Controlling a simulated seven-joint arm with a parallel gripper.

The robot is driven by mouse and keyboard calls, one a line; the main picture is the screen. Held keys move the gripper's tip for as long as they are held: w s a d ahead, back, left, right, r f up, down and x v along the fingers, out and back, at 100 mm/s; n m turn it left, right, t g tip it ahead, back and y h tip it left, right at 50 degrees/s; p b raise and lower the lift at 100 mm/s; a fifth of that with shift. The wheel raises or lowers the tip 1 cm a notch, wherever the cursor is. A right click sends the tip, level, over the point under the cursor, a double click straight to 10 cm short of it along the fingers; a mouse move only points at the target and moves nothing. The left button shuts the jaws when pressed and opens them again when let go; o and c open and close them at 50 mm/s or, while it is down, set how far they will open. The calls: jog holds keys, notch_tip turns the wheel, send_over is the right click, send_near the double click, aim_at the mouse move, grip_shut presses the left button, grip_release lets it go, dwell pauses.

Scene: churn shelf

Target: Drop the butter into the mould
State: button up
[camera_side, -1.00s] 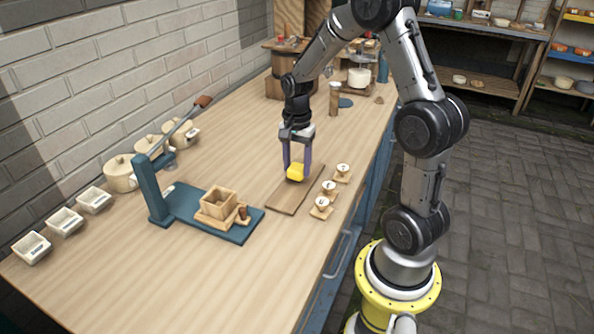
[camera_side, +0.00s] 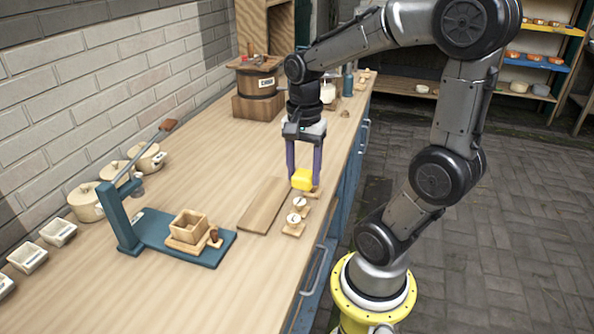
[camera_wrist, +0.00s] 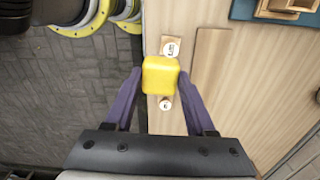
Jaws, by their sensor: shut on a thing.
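The butter (camera_side: 302,180) is a yellow block. My gripper (camera_side: 304,172) is shut on it, with purple fingers on either side, above the row of small stamps near the bench's right edge. In the wrist view the butter (camera_wrist: 160,75) sits between the fingertips and hides part of the stamps. The mould (camera_side: 189,227) is an open square wooden box on the blue-green base of a lever press (camera_side: 150,232), to the left of my gripper and nearer the camera. Its inside is only partly visible.
A flat wooden board (camera_side: 262,205) lies bare between the press and stamps. Small stamps (camera_side: 293,218) stand on wooden squares beside it. White dishes (camera_side: 58,232) and lidded pots (camera_side: 86,202) line the wall. A wooden churn (camera_side: 257,80) stands behind.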

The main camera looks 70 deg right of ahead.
jog(key=w+a+r+m, duration=0.1)
jog(key=w+a, duration=0.2)
jog(key=w, duration=0.7)
jog(key=w+a+r, duration=0.1)
jog(key=w+a, duration=0.2)
jog(key=w, duration=0.8)
jog(key=shift+n, duration=0.9)
jog(key=shift+w+a+f, duration=0.4)
jog(key=shift+a+f, duration=0.55)
jog(key=shift+f, duration=0.45)
jog(key=shift+w+a+f, duration=0.45)
jog(key=shift+a+f, duration=0.55)
jog(key=shift+f, duration=0.4)
jog(key=shift+w+a+f, duration=0.4)
jog(key=shift+a+f, duration=0.55)
jog(key=shift+f, duration=0.45)
jog(key=shift+f, duration=0.75)
jog(key=o, duration=1.3)
jog(key=c, duration=0.3)
jog(key=shift+c, duration=0.2)
